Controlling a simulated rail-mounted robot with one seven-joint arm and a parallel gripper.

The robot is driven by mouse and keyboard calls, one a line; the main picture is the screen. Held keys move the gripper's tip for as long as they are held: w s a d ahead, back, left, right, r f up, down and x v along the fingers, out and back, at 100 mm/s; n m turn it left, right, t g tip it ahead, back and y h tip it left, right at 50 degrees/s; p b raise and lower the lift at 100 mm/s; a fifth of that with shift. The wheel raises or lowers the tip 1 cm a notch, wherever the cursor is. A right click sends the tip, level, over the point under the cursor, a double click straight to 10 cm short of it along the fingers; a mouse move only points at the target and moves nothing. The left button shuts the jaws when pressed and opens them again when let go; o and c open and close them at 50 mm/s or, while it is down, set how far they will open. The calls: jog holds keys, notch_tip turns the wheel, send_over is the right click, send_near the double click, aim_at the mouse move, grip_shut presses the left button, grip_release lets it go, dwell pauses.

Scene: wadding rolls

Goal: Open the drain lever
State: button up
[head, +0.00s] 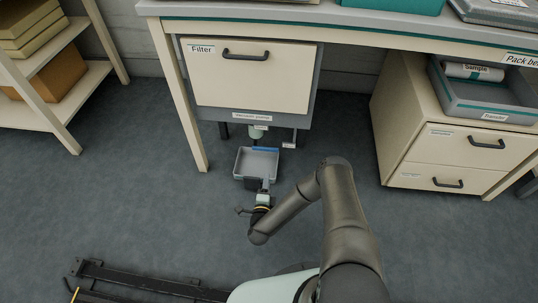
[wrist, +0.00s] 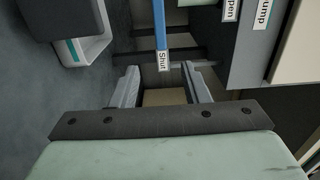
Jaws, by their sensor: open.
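The drain lever (wrist: 160,22) is a narrow blue bar in the wrist view, ahead of my open gripper (wrist: 162,88) and roughly in line with the gap between its fingers. A "Shut" label (wrist: 163,61) is by its near end, and an "Open" label (wrist: 230,10) is to the right. In the head view a blue strip (head: 264,149), apparently the same lever, lies under the vacuum pump cabinet (head: 252,75), at the back of a grey tray (head: 241,165). My gripper (head: 265,184) is at the tray's front. Nothing shows between the fingers; the lever's pivot is not clear.
A pale green fitting (head: 257,132) hangs below the cabinet. A bench leg (head: 183,110) stands left of it and a drawer unit (head: 450,160) to the right. Shelves with boxes (head: 50,75) are at far left. In the wrist view the cabinet edge (wrist: 258,50) is close on the right.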

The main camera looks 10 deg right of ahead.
aim_at(272, 151)
jog(key=b+x, duration=0.6)
jog(key=x, duration=1)
jog(key=shift+d+f, duration=0.1)
jog(key=shift+d, duration=0.05)
jog(key=shift+w+d, duration=0.2)
jog(key=shift+w, duration=0.4)
grip_shut()
